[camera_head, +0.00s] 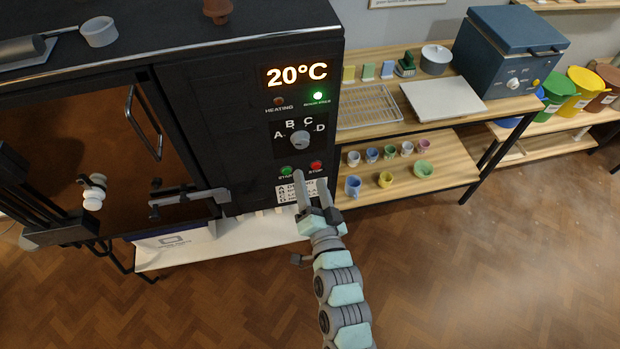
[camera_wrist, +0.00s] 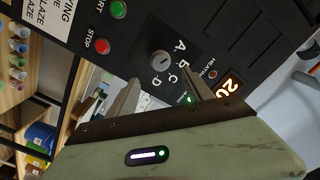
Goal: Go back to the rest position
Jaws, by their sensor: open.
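My gripper (camera_head: 315,198) is raised in front of the lower part of the black kiln's control panel (camera_head: 240,110). Its two fingers are apart, with nothing between them. In the wrist view my gripper (camera_wrist: 158,98) also shows open, with the kiln's panel beyond it. The dial (camera_head: 300,140) sits among the letters A, B, C and D. The green start button (camera_head: 286,171) and red stop button (camera_head: 316,166) are just above the fingers. The display (camera_head: 297,74) reads 20°C, and a green lamp (camera_head: 317,96) is lit. I cannot tell whether a finger touches the panel.
A wooden shelf unit (camera_head: 455,175) to the right holds cups, a wire rack (camera_head: 368,108) and a small blue kiln (camera_head: 508,50). Coloured buckets (camera_head: 580,85) stand farther right. A white shelf (camera_head: 250,237) lies below the black kiln. Open floor (camera_head: 490,280) fills the lower right.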

